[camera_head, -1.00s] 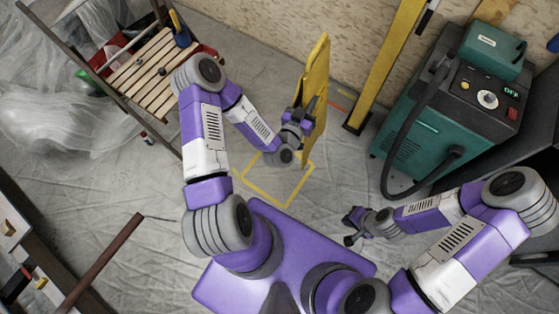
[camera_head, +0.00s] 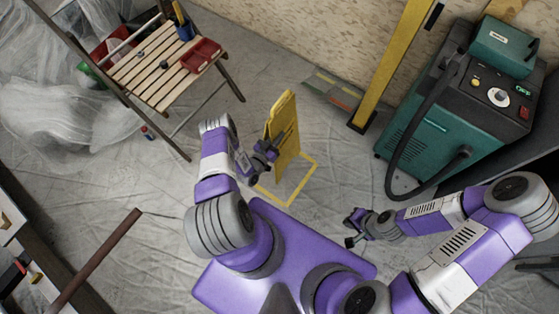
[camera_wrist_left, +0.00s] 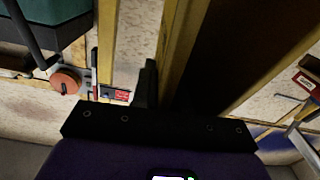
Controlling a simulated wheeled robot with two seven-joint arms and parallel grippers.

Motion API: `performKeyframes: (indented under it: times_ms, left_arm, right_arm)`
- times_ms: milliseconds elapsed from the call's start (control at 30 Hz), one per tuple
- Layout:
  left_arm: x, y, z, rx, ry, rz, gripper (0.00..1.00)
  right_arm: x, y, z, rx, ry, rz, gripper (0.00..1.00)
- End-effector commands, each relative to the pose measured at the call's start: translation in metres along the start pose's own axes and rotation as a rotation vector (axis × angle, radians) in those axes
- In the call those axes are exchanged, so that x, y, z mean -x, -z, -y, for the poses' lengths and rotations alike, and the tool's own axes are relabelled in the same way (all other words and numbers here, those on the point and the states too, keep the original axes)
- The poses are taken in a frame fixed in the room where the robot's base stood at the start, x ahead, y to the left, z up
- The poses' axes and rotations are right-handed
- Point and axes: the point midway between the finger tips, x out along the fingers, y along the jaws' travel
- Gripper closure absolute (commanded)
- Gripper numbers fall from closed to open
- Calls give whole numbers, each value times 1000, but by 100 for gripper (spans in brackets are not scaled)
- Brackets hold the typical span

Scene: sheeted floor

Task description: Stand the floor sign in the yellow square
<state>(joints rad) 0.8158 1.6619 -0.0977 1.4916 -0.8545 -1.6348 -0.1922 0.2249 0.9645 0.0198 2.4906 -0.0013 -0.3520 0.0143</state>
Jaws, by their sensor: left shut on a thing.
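The yellow floor sign (camera_head: 287,125) is upright and folded narrow in the head view, over or at the back left part of the yellow square (camera_head: 307,180). I cannot tell whether its foot touches the floor. My left gripper (camera_head: 267,150) is shut on the sign at its left side. In the left wrist view the sign's yellow edge (camera_wrist_left: 172,35) runs up from between the dark fingers (camera_wrist_left: 160,90). Part of the square's outline is hidden behind the sign and my left arm. My right gripper (camera_head: 351,228) is empty to the right of the square, its fingers apart.
A slatted wooden stand (camera_head: 160,75) with a red tray (camera_head: 202,56) is at the back left, beside plastic sheeting (camera_head: 60,120). A green machine (camera_head: 440,125) with a hose stands right. A yellow post (camera_head: 393,60) stands by the wall. The floor in front is clear.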

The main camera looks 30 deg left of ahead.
Motion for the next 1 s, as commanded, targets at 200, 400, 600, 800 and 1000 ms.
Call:
performKeyframes:
  times_ms: [200, 400, 600, 800, 1000]
  left_arm:
    - [6, -20, 3, -3, -28, -9, 100]
    - [6, -56, 6, -3, -29, -7, 100]
    - [6, -74, 8, -3, -28, -9, 100]
    - [5, -86, 10, -4, -27, -9, 100]
    - [6, -110, 12, -4, -27, -8, 100]
  right_arm:
    - [-6, 0, -2, 0, 0, 0, 100]
    - [-24, 1, -9, 0, 0, 0, 100]
    - [-33, 1, -12, 0, 0, 0, 100]
    - [-39, 2, -15, 0, 0, 0, 100]
    - [-53, 2, -20, 0, 0, 0, 100]
